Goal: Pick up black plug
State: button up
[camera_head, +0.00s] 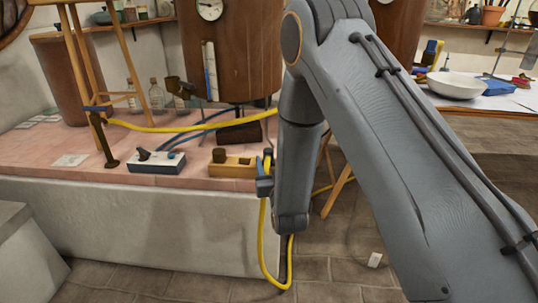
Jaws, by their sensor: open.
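I cannot single out a black plug with certainty. Small dark pieces stand on a white-and-blue box (157,163) on the tiled bench top; one black piece (144,154) is at its left end. Another dark piece (219,155) is on the yellow-brown wooden block (236,168) to the right. A yellow hose (263,240) hangs over the bench's front right edge to the floor and curls up to a dark end near my wrist. My grey arm reaches down in the centre right, and my gripper cannot be made out behind the wrist.
The pink tiled bench (100,172) has a pale front wall. A white bowl (456,85) stands on the right table.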

aim_at(267, 149)
jog(key=shift+w, duration=0.75)
jog(key=x, duration=0.7)
jog(key=shift+f+b, duration=0.1)
jog(key=shift+b, duration=0.3)
jog(key=shift+s, duration=0.1)
jog(key=c, duration=1.2)
jog(key=shift+r+p, duration=0.65)
jog(key=shift+r, duration=4.4)
